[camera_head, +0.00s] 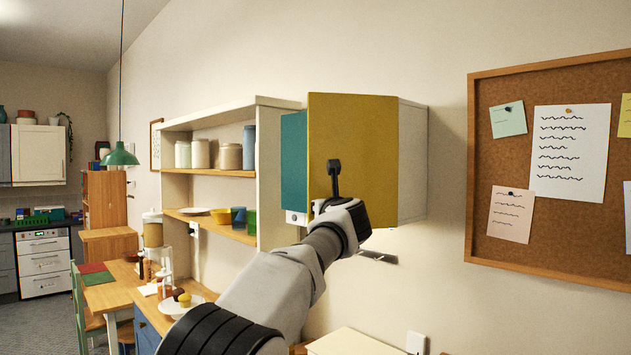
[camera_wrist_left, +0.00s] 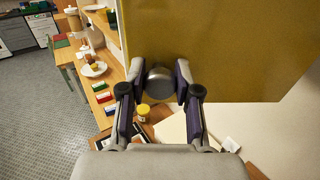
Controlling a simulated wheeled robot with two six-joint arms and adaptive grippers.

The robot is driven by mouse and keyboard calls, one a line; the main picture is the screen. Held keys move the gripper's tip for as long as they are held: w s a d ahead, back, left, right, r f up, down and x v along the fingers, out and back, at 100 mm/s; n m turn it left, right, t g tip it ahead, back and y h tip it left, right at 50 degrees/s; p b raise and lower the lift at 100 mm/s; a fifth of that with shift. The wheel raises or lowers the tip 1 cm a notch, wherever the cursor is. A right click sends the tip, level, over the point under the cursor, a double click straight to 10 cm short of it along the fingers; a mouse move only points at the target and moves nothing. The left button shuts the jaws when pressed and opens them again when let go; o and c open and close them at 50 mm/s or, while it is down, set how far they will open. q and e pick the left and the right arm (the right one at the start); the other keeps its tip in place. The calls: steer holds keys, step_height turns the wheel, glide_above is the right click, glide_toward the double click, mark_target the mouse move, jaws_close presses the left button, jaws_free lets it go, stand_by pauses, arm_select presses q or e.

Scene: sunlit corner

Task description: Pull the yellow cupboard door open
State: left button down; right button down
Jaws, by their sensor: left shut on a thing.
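The yellow cupboard door (camera_head: 357,135) is on a wall cupboard with a pale side (camera_head: 412,160). Its left edge stands out in front of the teal door (camera_head: 293,160) beside it, so it looks ajar, with its right edge at the cupboard's side. In the left wrist view the yellow door (camera_wrist_left: 220,45) fills the upper right. My left gripper (camera_head: 335,180) is at the door's lower left part. In the wrist view my left gripper (camera_wrist_left: 160,88) is shut on a round grey knob (camera_wrist_left: 159,80). My right gripper is not in view.
An open shelf unit (camera_head: 275,135) with jars and bowls hangs left of the cupboard. A wooden table (camera_head: 118,292) with plates stands below it. A corkboard (camera_head: 540,235) hangs to the right. The wall between is bare.

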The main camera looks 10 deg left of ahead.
arm_select(q)
steer(key=s+n+y, duration=0.1)
steer(key=d+g+y, duration=0.1)
steer(key=shift+s+d+f+n+y, duration=0.1)
steer(key=shift+s+d+n+y, duration=0.1)
steer(key=shift+s+n+y, duration=0.15)
steer(key=c, duration=0.8)
jaws_free()
steer(key=shift+c, duration=0.2)
steer(key=shift+w, duration=0.1)
steer(key=shift+a, duration=0.1)
